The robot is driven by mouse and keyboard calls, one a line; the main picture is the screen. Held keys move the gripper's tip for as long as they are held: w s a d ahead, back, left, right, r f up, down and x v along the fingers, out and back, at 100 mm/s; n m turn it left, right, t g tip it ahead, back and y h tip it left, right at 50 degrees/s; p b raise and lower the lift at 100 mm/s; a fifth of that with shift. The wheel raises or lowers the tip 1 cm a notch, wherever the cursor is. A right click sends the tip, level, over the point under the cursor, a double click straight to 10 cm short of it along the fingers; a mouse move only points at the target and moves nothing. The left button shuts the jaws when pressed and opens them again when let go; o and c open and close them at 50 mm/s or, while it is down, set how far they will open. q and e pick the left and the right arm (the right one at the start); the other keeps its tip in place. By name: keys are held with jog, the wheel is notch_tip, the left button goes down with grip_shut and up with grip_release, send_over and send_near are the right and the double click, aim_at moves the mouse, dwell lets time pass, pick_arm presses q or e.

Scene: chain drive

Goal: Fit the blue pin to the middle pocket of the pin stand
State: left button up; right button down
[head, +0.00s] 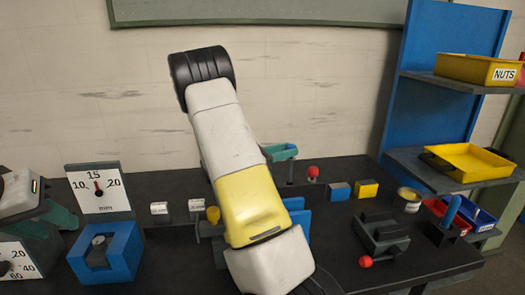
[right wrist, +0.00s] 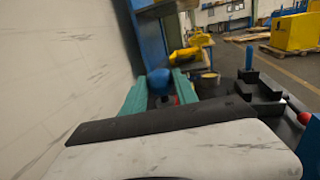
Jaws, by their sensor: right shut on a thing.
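The right gripper's green fingers (right wrist: 160,92) are shut on a rounded blue thing, probably the blue pin (right wrist: 158,80). In the head view the right gripper (head: 281,152) shows only partly behind my raised arm, above the bench, and its held pin is hidden there. My left gripper (head: 58,216) is at the far left edge, beside the dial stand; its fingertips are partly hidden and its opening is unclear. The pin stand cannot be made out for certain; my arm covers the bench middle, where parts of blue plates (head: 299,216) show.
A blue block (head: 106,257) and a dial board (head: 98,188) stand at left. A red knob (head: 313,172), a blue cube (head: 340,191), a yellow cube (head: 367,188) and a dark fixture (head: 381,235) are right of my arm. A blue post (head: 452,209) and shelves with bins (head: 470,161) stand far right.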

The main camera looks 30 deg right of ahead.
jog(key=shift+f, duration=2.95)
jog(key=c, duration=0.9)
grip_release()
jog(key=a, duration=0.7)
jog(key=shift+w+a+f, duration=0.15)
jog(key=shift+w+a, duration=0.05)
jog(key=shift+a, duration=0.2)
